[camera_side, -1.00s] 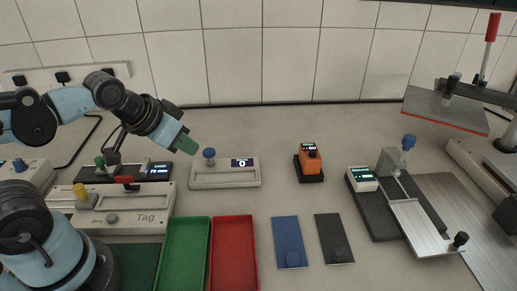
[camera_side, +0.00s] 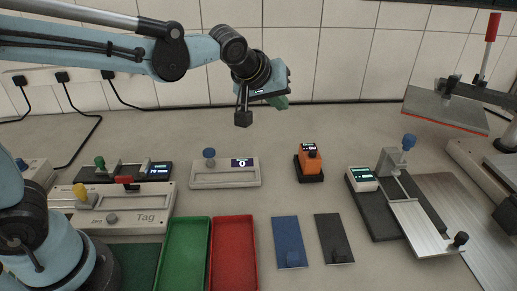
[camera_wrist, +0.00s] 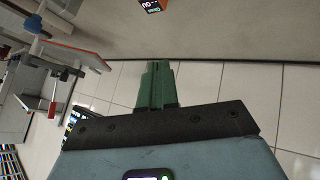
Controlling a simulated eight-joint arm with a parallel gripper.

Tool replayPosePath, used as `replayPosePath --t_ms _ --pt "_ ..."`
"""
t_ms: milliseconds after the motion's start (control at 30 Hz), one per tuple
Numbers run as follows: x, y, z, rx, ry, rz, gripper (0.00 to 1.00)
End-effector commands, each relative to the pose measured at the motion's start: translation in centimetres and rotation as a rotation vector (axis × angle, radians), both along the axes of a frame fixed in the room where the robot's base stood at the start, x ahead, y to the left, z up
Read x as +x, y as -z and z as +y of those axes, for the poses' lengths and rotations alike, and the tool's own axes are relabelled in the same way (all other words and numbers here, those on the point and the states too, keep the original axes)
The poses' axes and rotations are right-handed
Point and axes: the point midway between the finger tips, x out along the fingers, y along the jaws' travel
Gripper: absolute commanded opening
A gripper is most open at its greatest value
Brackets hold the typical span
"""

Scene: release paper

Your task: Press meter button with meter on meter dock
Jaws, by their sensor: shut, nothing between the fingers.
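The orange meter (camera_side: 309,157) sits upright on its black dock (camera_side: 312,178) on the table, right of the middle in the side view. It has a small lit display and a dark button-like knob on its front. The meter's edge (camera_wrist: 152,5) also shows at the top of the wrist view, cut off by the frame. My gripper (camera_side: 279,102), with green fingers, is in the air up and to the left of the meter, apart from it. In the wrist view my gripper (camera_wrist: 156,64) has its green fingers together and holds nothing.
A grey device with a blue knob (camera_side: 209,157) stands left of the meter. A green tray (camera_side: 184,253), a red tray (camera_side: 234,253), a blue pad (camera_side: 289,236) and a black pad (camera_side: 335,239) lie in front. A metal slide fixture (camera_side: 415,222) stands right. The tiled wall is behind.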

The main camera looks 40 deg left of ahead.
Motion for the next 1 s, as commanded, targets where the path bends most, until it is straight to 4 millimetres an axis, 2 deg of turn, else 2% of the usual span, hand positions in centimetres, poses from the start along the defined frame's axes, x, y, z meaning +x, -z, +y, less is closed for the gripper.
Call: replayPosePath --t_ms 100,333,500,833,1000 --pt "2.6 0.4 -2.3 -0.057 -0.045 -0.019 0.00" --pt "5.4 1.2 -5.1 -0.138 -0.109 -0.042 0.00" --pt "6.0 1.5 -5.9 -0.160 -0.125 -0.047 0.00" --pt "6.1 1.5 -5.9 -0.162 -0.127 -0.047 0.00" --pt "6.1 2.2 -5.9 -0.161 -0.127 -0.046 0.00"
